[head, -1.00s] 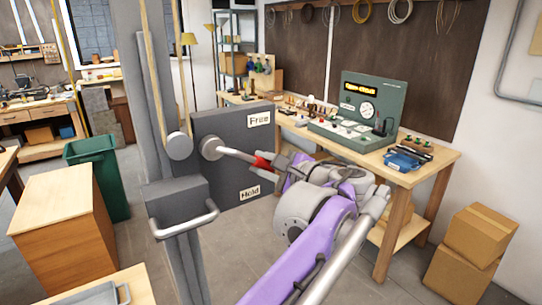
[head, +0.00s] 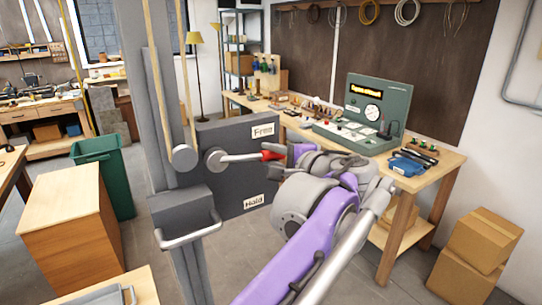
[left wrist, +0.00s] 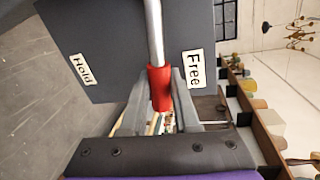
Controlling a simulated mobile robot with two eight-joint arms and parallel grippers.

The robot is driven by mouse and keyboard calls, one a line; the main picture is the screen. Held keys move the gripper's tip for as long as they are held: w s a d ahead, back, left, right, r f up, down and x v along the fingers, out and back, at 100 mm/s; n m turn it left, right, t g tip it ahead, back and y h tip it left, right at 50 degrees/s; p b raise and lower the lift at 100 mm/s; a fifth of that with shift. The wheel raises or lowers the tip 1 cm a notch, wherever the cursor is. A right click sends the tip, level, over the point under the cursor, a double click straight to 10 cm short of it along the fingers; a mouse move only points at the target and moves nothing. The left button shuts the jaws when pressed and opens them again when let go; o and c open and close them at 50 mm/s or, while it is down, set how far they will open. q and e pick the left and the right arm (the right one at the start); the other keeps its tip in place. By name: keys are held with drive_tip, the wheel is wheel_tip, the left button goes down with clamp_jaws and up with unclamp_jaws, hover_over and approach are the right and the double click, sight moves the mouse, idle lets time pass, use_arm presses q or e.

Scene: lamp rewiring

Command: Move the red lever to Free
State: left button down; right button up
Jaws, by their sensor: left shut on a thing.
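The lever (head: 240,158) is a metal rod with a red grip (head: 272,153), on a round pivot on a dark grey panel (head: 230,188). It points right, about level with a slight rise, between the Free label (head: 263,131) above and the Hold label (head: 254,201) below. My left gripper (head: 279,160) is shut on the red grip. In the left wrist view the red grip (left wrist: 160,88) sits between the two fingers (left wrist: 160,108), nearer the Free label (left wrist: 194,69) than the Hold label (left wrist: 81,69). My right gripper is not in view.
A grey column (head: 143,85) with ropes stands left of the panel. A wooden bench (head: 425,178) with a green console (head: 375,108) is behind my arm. Cardboard boxes (head: 478,235) are at right, a green bin (head: 103,175) and wooden cabinet (head: 70,220) at left.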

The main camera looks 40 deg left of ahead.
use_arm(q)
drive_tip(key=shift+r, duration=0.1)
drive_tip(key=c, duration=0.9)
unclamp_jaws()
drive_tip(key=shift+d, duration=0.1)
drive_tip(key=b+v, duration=0.1)
drive_tip(key=v, duration=0.9)
drive_tip(key=shift+s+d+r, duration=0.15)
drive_tip(key=shift+d, duration=0.2)
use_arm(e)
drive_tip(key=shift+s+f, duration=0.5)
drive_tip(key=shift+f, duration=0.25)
